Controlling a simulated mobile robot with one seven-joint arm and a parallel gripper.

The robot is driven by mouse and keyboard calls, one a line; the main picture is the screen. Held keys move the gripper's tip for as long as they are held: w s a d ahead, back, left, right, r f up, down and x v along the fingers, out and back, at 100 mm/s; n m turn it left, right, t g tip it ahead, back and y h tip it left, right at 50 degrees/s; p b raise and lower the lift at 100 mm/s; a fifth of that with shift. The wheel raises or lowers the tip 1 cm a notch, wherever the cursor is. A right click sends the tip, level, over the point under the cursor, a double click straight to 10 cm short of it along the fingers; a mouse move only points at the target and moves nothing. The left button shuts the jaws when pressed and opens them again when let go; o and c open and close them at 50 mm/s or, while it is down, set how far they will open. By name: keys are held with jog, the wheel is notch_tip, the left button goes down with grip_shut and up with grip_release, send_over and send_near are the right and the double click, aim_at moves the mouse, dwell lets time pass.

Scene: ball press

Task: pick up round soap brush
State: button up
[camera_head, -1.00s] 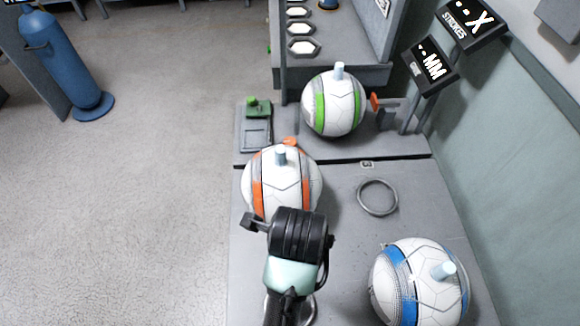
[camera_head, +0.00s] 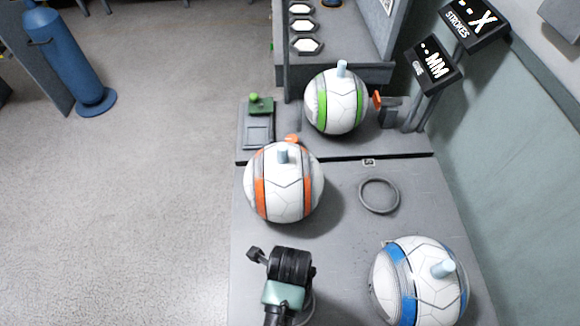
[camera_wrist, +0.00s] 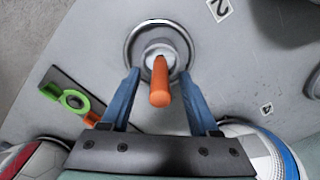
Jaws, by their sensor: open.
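In the wrist view, an upright orange handle (camera_wrist: 160,82) rises from a white round base (camera_wrist: 158,55), which sits inside a grey ring (camera_wrist: 131,48) on the table. This looks like the round soap brush; its bristles cannot be seen. My gripper (camera_wrist: 160,78) is open, with one blue finger on each side of the handle and visible gaps between. The handle leans toward the camera in the picture, and I cannot tell its exact height against the fingertips. In the head view my wrist hides the brush.
Balls with orange (camera_head: 284,190), blue (camera_head: 418,285) and green (camera_head: 336,105) stripes stand on the grey table (camera_head: 345,250). An empty ring (camera_head: 379,196) lies between them. A dark strip with a green-and-orange piece (camera_wrist: 72,101) lies left of my fingers. A wall borders the right side.

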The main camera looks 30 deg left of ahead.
notch_tip(320, 180, down, 2)
jog(key=shift+f, duration=0.2)
grip_shut()
